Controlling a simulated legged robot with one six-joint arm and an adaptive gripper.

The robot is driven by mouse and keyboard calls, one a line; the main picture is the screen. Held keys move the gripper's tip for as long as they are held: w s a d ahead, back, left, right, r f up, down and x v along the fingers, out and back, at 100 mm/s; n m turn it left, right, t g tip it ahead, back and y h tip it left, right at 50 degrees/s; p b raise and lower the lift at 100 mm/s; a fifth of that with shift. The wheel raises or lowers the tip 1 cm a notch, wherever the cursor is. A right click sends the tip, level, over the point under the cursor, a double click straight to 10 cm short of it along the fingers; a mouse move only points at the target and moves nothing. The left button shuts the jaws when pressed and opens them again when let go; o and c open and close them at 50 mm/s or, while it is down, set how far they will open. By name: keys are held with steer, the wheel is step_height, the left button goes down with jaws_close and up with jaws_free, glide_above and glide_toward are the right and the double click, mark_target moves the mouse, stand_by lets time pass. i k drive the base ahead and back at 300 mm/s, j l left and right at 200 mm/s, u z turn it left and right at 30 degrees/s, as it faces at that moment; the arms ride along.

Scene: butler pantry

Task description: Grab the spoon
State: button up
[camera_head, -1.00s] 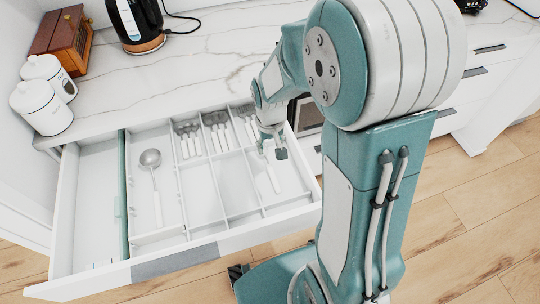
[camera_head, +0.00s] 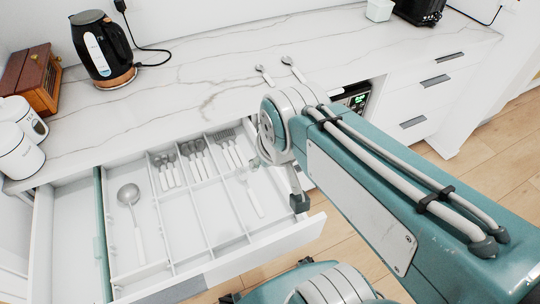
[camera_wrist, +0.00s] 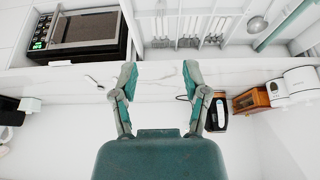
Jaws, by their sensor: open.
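Two spoons lie on the marble counter behind the drawer in the head view: a left spoon (camera_head: 264,75) and a right spoon (camera_head: 293,68). One spoon (camera_wrist: 96,82) also shows in the wrist view, left of my gripper (camera_wrist: 160,78). My gripper's fingers are spread wide with nothing between them. In the head view its lower part (camera_head: 298,198) shows over the right side of the open drawer, apart from both counter spoons. A long-handled ladle (camera_head: 130,197) lies in the drawer's left part. Part of my gripper is hidden by my arm.
The open drawer (camera_head: 275,238) has dividers and several pieces of cutlery (camera_head: 197,158). A black kettle (camera_head: 100,48), wooden box (camera_head: 32,80) and white canisters (camera_head: 20,140) stand at the left. A microwave (camera_wrist: 85,32) sits under the counter. The counter middle is clear.

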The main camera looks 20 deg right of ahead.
mark_target(288, 60)
steer(key=k+l, duration=0.1)
steer(key=l, duration=0.25)
steer(key=k+l, duration=0.1)
steer(key=l, duration=0.25)
steer(key=k+l, duration=0.15)
steer(key=l, duration=0.2)
steer(key=i+l, duration=0.6)
steer(key=i, duration=0.9)
